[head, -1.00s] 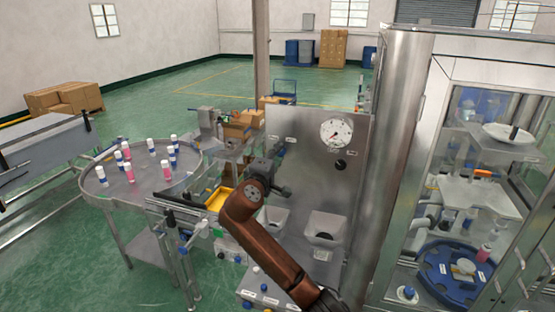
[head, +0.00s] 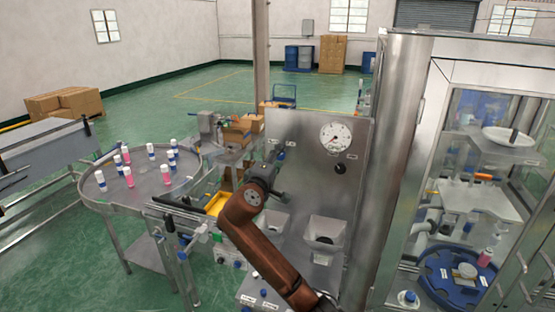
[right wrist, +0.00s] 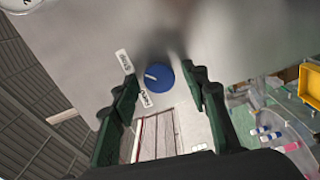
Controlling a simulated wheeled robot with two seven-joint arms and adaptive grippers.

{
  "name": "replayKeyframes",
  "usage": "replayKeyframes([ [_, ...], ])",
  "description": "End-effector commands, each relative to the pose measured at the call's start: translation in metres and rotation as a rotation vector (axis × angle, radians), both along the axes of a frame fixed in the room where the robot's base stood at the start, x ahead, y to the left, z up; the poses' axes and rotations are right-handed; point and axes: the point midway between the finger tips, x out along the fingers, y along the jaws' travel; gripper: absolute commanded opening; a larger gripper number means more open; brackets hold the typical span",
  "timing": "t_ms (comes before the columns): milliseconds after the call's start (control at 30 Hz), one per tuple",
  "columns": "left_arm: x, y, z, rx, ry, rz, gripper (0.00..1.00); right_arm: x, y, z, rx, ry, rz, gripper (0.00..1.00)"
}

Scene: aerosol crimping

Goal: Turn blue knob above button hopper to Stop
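The blue knob (right wrist: 160,77) is on the grey metal panel (head: 312,165). In the right wrist view its white mark points left, between two small labels; the upper one (right wrist: 124,61) seems to read Stop, and the lower one (right wrist: 146,99) is hard to read. My right gripper (right wrist: 165,84) is open, with green-padded fingers either side of the knob and a visible gap to each. In the head view this gripper (head: 272,158) is at the panel's left side and partly hides the knob. My left gripper is not in view.
Below are two metal hoppers, left (head: 272,223) and right (head: 325,232). A gauge (head: 336,136) and a black knob (head: 340,168) are on the panel's right. A round table (head: 135,195) with several bottles stands left, and a glass-fronted cabinet (head: 480,160) right.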

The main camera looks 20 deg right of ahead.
Motion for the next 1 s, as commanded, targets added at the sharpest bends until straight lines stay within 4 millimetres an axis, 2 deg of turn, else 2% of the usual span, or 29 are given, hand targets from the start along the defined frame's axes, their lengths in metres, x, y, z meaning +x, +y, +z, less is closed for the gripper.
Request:
replayKeyframes([
  [367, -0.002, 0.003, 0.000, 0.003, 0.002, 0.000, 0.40, -0.004, 0.004, 0.001, -0.001, -0.002, 0.002, 0.44],
  [467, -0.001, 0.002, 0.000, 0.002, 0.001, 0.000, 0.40, -0.015, 0.011, 0.001, -0.001, -0.001, 0.003, 0.44],
  [800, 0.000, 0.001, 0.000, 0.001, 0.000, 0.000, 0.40, -0.072, 0.050, 0.000, 0.001, -0.001, 0.003, 0.44],
  [1000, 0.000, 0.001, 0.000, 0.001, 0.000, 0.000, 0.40, -0.093, 0.064, 0.000, -0.001, -0.001, 0.002, 0.44],
])
